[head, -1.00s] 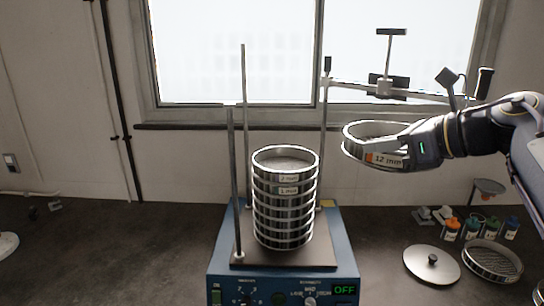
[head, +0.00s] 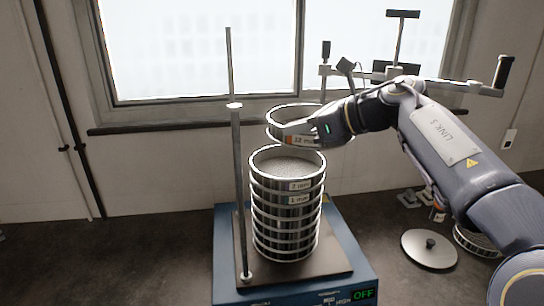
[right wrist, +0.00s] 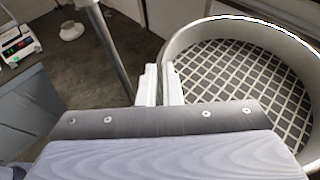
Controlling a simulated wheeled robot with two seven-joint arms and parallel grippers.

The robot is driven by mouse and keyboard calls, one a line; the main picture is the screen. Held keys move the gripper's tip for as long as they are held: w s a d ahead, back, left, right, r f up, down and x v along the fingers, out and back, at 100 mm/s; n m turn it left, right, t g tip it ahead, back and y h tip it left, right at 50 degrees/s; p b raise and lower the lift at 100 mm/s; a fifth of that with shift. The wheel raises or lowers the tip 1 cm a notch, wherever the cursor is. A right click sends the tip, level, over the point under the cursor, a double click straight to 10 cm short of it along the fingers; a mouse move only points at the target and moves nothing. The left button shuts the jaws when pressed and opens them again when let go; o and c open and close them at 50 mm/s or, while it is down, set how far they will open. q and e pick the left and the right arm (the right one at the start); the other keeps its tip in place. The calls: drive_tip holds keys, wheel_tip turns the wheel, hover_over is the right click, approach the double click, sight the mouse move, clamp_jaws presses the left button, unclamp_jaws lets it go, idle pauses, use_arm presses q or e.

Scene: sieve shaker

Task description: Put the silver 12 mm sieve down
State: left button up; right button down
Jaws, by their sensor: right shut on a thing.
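The silver 12 mm sieve (head: 290,112) is in my right gripper (head: 300,132), which is shut on its rim. In the head view it hangs in the air above and slightly behind the sieve stack (head: 287,215). In the right wrist view the sieve (right wrist: 245,80) shows its coarse mesh, with the gripper fingers (right wrist: 160,84) at its left wall. The stack stands upright on the blue shaker (head: 232,255), and its open top sieve holds grey grains. The left gripper is not in view.
A metal rod (head: 237,190) rises at the left of the stack. The clamp bar (head: 430,82) reaches out to the right at the back. A round lid (head: 429,248) and another sieve (head: 476,240) lie on the bench at right. The bench left of the shaker is clear.

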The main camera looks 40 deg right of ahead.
drive_tip(key=w+f, duration=0.6)
drive_tip(key=shift+w+a+f, duration=0.15)
drive_tip(key=shift+w+a, duration=0.15)
drive_tip(key=shift+w, duration=0.1)
drive_tip(key=shift+w+f, duration=0.15)
drive_tip(key=shift+f, duration=0.8)
drive_tip(key=shift+w+f, duration=0.1)
drive_tip(key=shift+f, duration=0.8)
drive_tip(key=c, duration=1.6)
unclamp_jaws()
